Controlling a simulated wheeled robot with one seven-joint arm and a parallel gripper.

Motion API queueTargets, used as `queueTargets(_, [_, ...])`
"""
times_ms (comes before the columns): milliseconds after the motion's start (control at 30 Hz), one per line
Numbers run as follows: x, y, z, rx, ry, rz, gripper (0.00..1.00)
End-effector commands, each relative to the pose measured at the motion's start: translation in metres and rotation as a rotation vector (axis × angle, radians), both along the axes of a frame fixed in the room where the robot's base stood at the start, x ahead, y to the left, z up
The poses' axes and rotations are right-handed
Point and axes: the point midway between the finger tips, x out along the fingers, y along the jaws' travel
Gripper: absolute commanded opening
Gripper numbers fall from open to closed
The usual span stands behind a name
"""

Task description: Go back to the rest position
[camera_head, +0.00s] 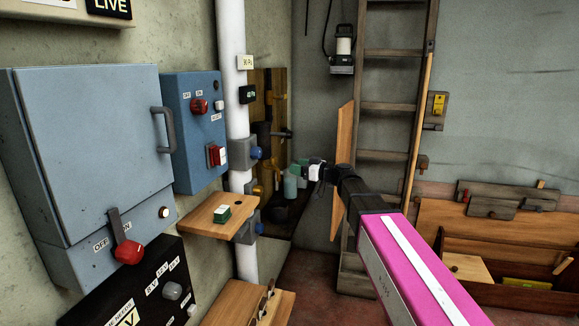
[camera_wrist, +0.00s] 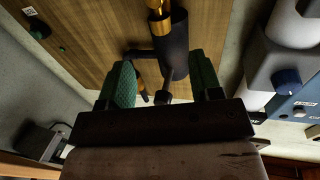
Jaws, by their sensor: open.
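My gripper (camera_head: 301,171) is at the end of my magenta arm, near the middle of the head view. It reaches toward a wooden board (camera_head: 262,100) with fittings in the back corner. In the wrist view my gripper (camera_wrist: 163,78) shows two green-padded fingers spread apart. A dark cylinder on a brass pipe (camera_wrist: 160,22) lies in line with the gap between them, against the wooden board (camera_wrist: 85,45). I cannot tell whether either finger touches it. Nothing is seen held.
On the left wall are a large grey-blue cabinet (camera_head: 90,150), a blue switch box (camera_head: 190,125) and a small wooden shelf (camera_head: 205,218) with a green-and-white button. A white pipe (camera_head: 232,90) stands beside them. A ladder (camera_head: 392,60) and a wooden bin (camera_head: 470,225) are at right.

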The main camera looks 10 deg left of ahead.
Motion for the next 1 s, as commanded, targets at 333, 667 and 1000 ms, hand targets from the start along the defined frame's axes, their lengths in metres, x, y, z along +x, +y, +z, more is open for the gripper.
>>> queueTargets(333, [-0.003, -0.01, 0.0, 0.0, 0.0, 0.0, 0.59])
queueTargets(667, [-0.012, -0.025, -0.032, -0.071, 0.091, -0.006, 0.59])
queueTargets(1000, [-0.064, -0.122, -0.185, -0.431, 0.593, -0.156, 0.59])
